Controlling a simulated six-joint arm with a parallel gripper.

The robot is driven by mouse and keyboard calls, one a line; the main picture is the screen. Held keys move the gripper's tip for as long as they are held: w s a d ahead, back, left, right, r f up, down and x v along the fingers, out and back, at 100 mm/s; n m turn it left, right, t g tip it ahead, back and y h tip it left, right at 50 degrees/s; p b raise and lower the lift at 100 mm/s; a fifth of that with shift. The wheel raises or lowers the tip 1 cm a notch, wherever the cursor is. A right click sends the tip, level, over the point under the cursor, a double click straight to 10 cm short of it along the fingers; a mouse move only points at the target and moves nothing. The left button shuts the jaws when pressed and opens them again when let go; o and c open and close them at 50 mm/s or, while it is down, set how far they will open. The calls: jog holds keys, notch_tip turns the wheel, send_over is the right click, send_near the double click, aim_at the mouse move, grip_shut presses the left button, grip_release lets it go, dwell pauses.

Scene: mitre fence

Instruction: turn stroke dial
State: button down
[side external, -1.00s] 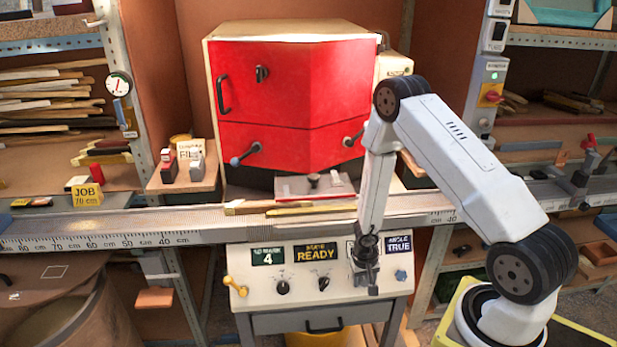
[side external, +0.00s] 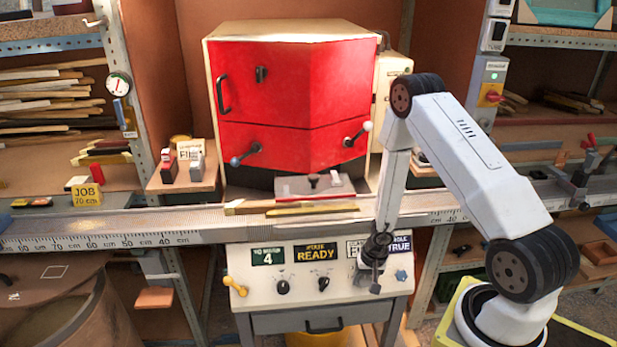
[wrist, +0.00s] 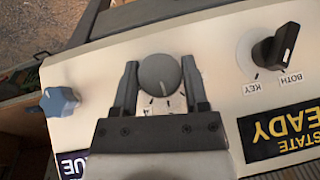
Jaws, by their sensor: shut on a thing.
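In the wrist view a round grey dial (wrist: 158,74) stands on the cream control panel (wrist: 215,70). My gripper (wrist: 160,78) has one finger on each side of it and is shut on it. Small marks and letters show around the dial's near edge, partly hidden by my gripper, and I cannot read them. In the side view my gripper (side external: 376,284) is at the right part of the panel (side external: 262,272) and hides the dial.
A blue knob (wrist: 60,101) is to one side and a black knob (wrist: 275,50) with "BOTH" and "KEY" is to the other. A display reads "READY" (side external: 316,254). A green sign (side external: 268,256) shows 4. The red guard (side external: 290,100) stands behind, above the fence rail (side external: 190,222).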

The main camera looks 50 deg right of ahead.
jog(key=m+t+y, duration=0.2)
jog(key=t, duration=0.1)
jog(key=shift+s+m, duration=0.2)
jog(key=shift+m, duration=0.2)
jog(key=shift+f+m+t+y, duration=0.1)
jog(key=shift+m+t+y, duration=0.4)
jog(key=shift+m+t, duration=0.85)
jog(key=shift+t, duration=0.25)
jog(key=shift+c, duration=0.5)
grip_release()
jog(key=shift+d, duration=0.1)
jog(key=v, duration=0.7)
jog(key=shift+s+r, duration=0.25)
jog(key=shift+r, duration=0.05)
